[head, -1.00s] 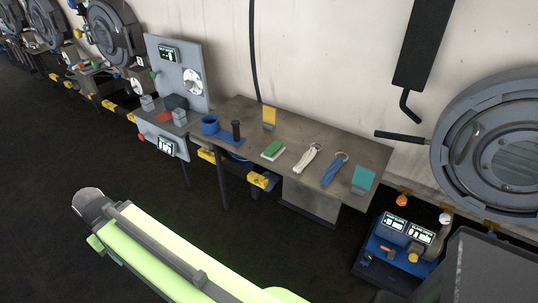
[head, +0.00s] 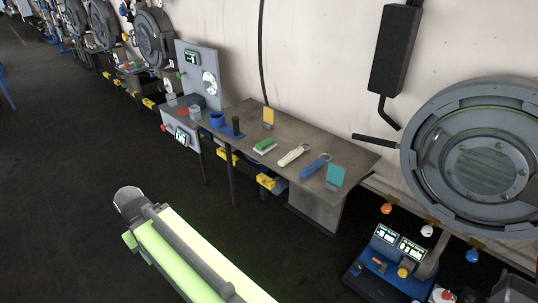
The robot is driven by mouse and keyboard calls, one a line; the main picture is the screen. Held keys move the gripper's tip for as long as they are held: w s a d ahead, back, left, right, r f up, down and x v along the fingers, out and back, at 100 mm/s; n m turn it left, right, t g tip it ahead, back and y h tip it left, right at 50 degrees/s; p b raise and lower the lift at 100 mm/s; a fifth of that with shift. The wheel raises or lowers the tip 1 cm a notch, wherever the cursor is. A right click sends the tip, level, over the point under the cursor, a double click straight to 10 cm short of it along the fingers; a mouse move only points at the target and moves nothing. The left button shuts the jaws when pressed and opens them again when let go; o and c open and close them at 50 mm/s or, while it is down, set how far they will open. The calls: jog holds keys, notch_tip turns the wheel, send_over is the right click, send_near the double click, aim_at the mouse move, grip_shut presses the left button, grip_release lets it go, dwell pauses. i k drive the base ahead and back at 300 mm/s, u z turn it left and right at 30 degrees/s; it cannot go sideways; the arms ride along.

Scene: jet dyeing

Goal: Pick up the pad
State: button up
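A small green-and-white pad (head: 264,146) lies flat on the grey table (head: 297,125), left of a white-handled tool. Its green face is up and its white part shows along the near edge. My lime-green and grey arm reaches up from the bottom of the head view, in front of the table and well apart from the pad. My gripper cannot be made out in the frame.
The table also bears a blue holder (head: 217,119), a yellow card-like piece (head: 268,116), a white tool (head: 293,155), a blue tool (head: 315,166) and a teal piece (head: 335,176). A control panel (head: 199,75) stands left, a round machine door (head: 485,160) right. Dark floor in front is clear.

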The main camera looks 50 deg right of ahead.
aim_at(266, 146)
jog(key=z, duration=0.15)
jog(key=i, duration=0.9)
jog(key=u, duration=0.05)
